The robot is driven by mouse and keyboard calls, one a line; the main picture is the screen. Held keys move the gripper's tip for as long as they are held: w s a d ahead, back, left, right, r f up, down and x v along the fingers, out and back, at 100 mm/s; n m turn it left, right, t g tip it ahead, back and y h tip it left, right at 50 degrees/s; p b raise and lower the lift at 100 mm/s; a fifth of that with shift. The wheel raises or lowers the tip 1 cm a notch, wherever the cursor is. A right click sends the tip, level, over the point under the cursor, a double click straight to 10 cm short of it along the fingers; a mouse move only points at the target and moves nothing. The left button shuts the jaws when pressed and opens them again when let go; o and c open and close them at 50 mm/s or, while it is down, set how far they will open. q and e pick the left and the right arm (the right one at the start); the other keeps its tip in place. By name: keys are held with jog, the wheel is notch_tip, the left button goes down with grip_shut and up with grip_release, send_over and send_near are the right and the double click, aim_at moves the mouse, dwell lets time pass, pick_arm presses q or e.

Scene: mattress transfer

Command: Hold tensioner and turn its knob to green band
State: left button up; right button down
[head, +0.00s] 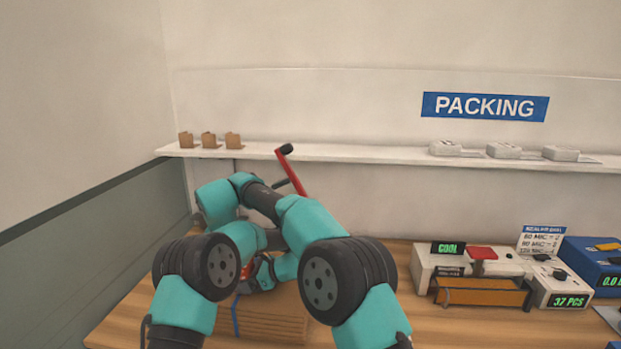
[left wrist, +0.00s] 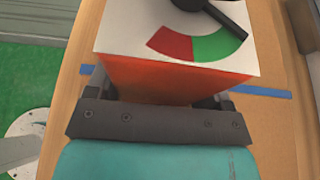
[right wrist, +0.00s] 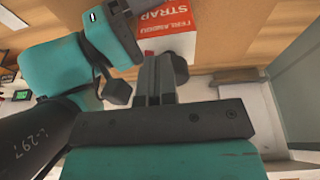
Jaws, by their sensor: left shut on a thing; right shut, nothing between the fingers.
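The tensioner (left wrist: 150,75) is an orange-red box with a pale top, seen close in the left wrist view. Its top carries a dial with a red band (left wrist: 171,42) and a green band (left wrist: 219,45). My left gripper (left wrist: 160,94) is shut on the tensioner, a finger at each side. My right gripper (right wrist: 160,76) is shut and empty, near a red-and-white face lettered STRAP (right wrist: 167,27). My arms hide most of this in the head view.
A cardboard stack (head: 272,322) with a blue strap lies on the wooden table (head: 125,322). At right stand a beige device (head: 428,262) reading COOL, a counter reading 37 PCS (head: 549,284) and a blue unit (head: 590,260). A shelf (head: 350,154) runs behind.

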jog(key=shift+a+f, duration=0.2)
jog(key=shift+f, duration=0.35)
jog(key=shift+a, duration=0.35)
jog(key=shift+w+a, duration=0.1)
jog(key=shift+a, duration=0.1)
jog(key=shift+s+a, duration=0.15)
jog(key=shift+s, duration=0.3)
jog(key=shift+r, duration=0.15)
notch_tip(320, 180, up, 6)
jog(key=shift+r, duration=0.15)
dwell(0.4)
